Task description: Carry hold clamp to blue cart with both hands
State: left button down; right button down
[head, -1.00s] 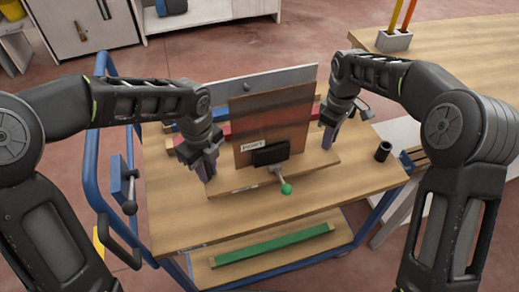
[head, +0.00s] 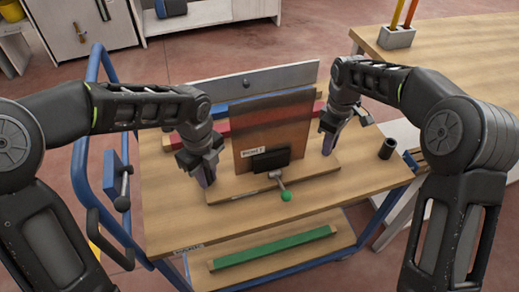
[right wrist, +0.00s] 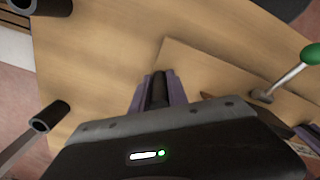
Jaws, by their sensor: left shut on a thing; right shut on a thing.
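The hold clamp is a wooden base board (head: 238,188) with an upright brown plate (head: 258,133), a black block (head: 271,160) and a lever with a green knob (head: 286,197). It is over the top of the blue cart (head: 170,222); I cannot tell whether it touches. My left gripper (head: 206,174) is shut at its left end, and my right gripper (head: 329,143) is shut at its right end. The right wrist view shows a dark grip piece (right wrist: 159,90) between purple fingertips, beside the board (right wrist: 200,72). What the left fingers hold is hidden.
A red bar (head: 222,128) and a grey plate (head: 240,84) are behind the clamp. A dark cylinder (head: 387,149) stands at the cart's right. A green bar (head: 273,246) lies on the lower shelf. A wooden workbench (head: 460,60) is at right. The cart's front left top is clear.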

pick_arm(q)
jog(key=shift+f, duration=0.45)
pick_arm(e)
jog(key=shift+f, duration=0.45)
pick_arm(q)
jog(key=c, duration=1.3)
grip_release()
jog(key=shift+r, duration=0.15)
pick_arm(e)
jog(key=c, duration=1.3)
grip_release()
jog(key=shift+r, duration=0.15)
pick_arm(q)
notch_tip(320, 180, up, 12)
pick_arm(e)
jog(key=shift+r, duration=0.1)
notch_tip(320, 180, up, 12)
jog(key=shift+f, duration=0.1)
